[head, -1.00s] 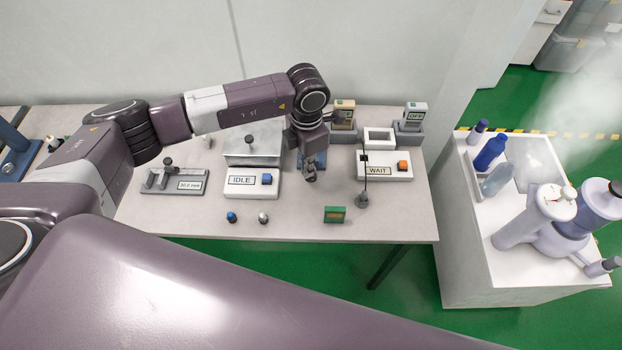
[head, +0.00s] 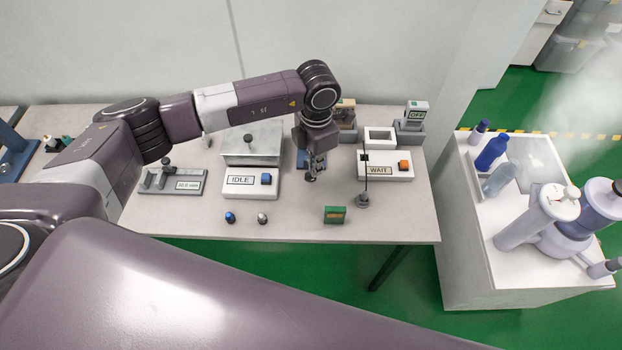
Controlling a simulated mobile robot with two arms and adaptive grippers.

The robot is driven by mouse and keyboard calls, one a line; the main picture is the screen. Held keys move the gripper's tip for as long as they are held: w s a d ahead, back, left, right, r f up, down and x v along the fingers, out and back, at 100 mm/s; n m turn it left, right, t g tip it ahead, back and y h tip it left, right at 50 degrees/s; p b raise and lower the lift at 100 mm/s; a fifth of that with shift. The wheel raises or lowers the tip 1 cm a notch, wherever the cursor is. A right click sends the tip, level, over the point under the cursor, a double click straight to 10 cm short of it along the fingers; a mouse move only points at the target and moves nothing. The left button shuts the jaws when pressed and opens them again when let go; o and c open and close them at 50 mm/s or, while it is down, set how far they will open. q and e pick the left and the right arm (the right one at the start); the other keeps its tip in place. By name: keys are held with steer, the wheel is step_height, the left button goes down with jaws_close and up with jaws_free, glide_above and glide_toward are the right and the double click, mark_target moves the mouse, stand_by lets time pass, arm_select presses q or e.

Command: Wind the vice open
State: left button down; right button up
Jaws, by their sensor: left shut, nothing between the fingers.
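My left gripper (head: 312,178) points down over the grey table, between the IDLE box and the WAIT box. Its fingers look shut with nothing between them. A blue piece (head: 302,158) shows right behind the gripper and is mostly covered by it; it may be the vice, but its jaws and handle cannot be made out. Whether the gripper touches it cannot be told. My right gripper is not in view.
The IDLE box (head: 238,181) stands left of the gripper, the WAIT box (head: 377,172) and a thin upright probe (head: 363,201) right. A gauge (head: 160,181) lies further left. A green block (head: 335,214) sits near the front edge. A white cabinet (head: 464,230) stands right.

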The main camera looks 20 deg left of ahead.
arm_select(q)
steer(key=shift+s+a, duration=0.1)
steer(key=shift+a, duration=0.25)
stand_by(0.6)
steer(key=shift+s+a+f+b, duration=0.25)
steer(key=shift+a+b, duration=0.2)
steer(key=shift+b, duration=0.2)
stand_by(0.5)
steer(key=shift+r, duration=0.15)
steer(key=shift+w+r, duration=0.1)
steer(key=shift+r, duration=0.25)
steer(key=shift+d, duration=0.1)
steer(key=shift+w+d+f+b, duration=0.1)
steer(key=shift+w+d+b, duration=0.1)
steer(key=shift+d, duration=0.15)
steer(key=shift+w+d+f+b, duration=0.1)
steer(key=shift+d+b, duration=0.1)
steer(key=shift+d, duration=0.15)
steer(key=shift+d+r, duration=0.1)
steer(key=shift+r, duration=0.05)
